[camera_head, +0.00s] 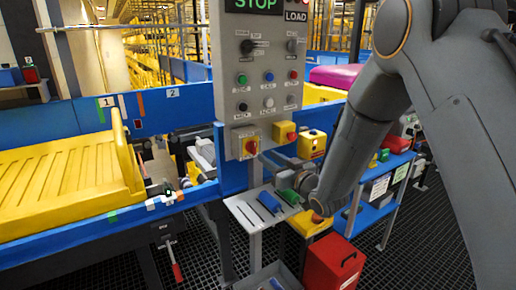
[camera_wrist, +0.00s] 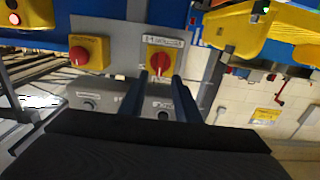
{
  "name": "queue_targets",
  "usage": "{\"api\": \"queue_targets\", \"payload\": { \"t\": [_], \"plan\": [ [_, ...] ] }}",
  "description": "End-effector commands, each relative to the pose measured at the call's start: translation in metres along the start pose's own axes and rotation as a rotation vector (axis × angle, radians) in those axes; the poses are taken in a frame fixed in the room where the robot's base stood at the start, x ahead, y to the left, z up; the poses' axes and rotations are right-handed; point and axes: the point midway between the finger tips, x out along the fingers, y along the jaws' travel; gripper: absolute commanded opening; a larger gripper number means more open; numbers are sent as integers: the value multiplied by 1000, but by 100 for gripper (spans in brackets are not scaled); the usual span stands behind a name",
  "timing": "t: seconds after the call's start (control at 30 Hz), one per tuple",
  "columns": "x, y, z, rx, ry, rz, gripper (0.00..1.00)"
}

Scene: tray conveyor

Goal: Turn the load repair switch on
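A grey control panel (camera_head: 262,70) stands upright in the middle of the head view, with several knobs and buttons; their small labels are unreadable, so I cannot tell which is the load repair switch. Below is a red rotary knob (camera_head: 251,147) on a yellow plate, with a second red knob (camera_head: 291,136) on a yellow box to its right. In the wrist view, the labelled red knob (camera_wrist: 160,62) appears between and beyond my gripper's (camera_wrist: 160,78) two dark fingers, which are apart. Contact cannot be told. The other red knob (camera_wrist: 79,55) is left.
A yellow tray (camera_head: 70,175) lies on the blue-sided conveyor at left. A grey shelf (camera_head: 255,208) with small items is below the panel. A red box (camera_head: 333,262) and a blue rack (camera_head: 375,200) stand at right.

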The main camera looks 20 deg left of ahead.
Motion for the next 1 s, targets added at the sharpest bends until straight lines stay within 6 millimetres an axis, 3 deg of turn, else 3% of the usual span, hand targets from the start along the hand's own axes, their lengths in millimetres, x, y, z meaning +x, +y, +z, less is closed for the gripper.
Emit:
{"api": "queue_targets", "payload": {
  "t": [0.53,0.9,1.0],
  "plan": [
    [69,-1,-2,0,6,-3,30],
    [77,-1,-1,1,4,-2,30],
    [76,-1,-1,1,4,-2,16]
  ]
}}
